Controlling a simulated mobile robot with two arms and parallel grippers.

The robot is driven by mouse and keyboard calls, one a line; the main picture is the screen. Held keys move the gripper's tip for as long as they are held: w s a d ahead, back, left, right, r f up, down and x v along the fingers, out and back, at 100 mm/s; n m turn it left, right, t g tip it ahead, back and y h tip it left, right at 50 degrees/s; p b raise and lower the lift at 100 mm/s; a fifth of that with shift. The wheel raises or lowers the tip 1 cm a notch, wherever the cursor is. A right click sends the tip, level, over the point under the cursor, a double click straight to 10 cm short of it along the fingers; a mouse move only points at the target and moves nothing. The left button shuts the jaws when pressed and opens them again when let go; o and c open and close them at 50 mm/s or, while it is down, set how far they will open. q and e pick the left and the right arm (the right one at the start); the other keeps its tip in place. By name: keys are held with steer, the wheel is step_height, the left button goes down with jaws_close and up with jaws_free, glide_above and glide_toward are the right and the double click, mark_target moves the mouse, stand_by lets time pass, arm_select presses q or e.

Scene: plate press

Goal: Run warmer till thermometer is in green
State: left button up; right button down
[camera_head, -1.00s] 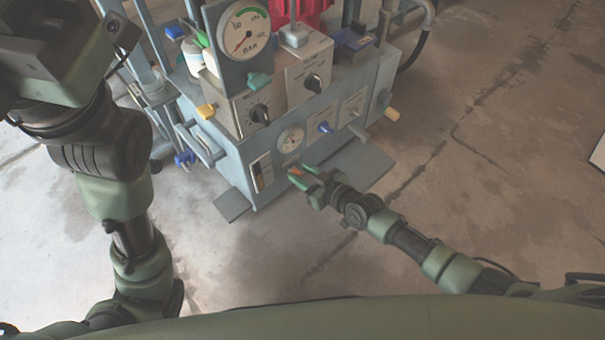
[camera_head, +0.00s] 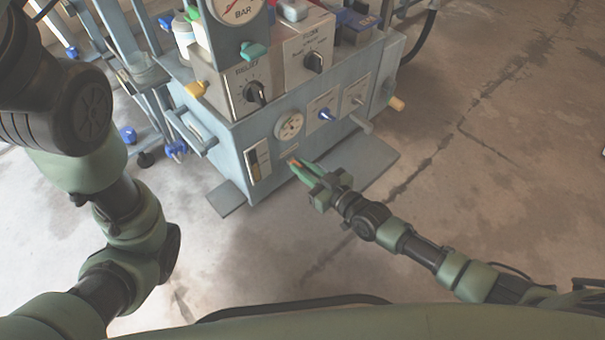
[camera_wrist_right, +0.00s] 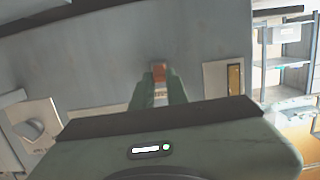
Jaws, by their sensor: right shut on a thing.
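The press machine's blue-grey front panel (camera_head: 226,146) carries a small round dial (camera_head: 290,125), whose reading is too small to tell. To its left is an upright strip gauge (camera_head: 258,160) with a yellowish column, also seen in the right wrist view (camera_wrist_right: 235,78). I cannot tell which of the two is the thermometer. My right gripper (camera_head: 294,163) is at the panel just below the dial, its fingers shut on a small orange-red switch (camera_wrist_right: 159,72). The fingers partly hide this switch. My left gripper is out of view; only its arm shows at left.
Above the panel are two boxes with black knobs (camera_head: 255,93) (camera_head: 314,62) and a BAR gauge (camera_head: 236,8), cut by the top edge. Foot plates stick out below.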

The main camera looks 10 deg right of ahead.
steer(key=shift+s+f+t+y+b, duration=0.1)
steer(key=shift+f+t+y+b, duration=0.65)
steer(key=shift+b, duration=1.2)
steer(key=shift+f+t+y+b, duration=0.45)
steer(key=shift+t+b, duration=0.5)
steer(key=shift+b, duration=1)
steer(key=shift+r, duration=0.1)
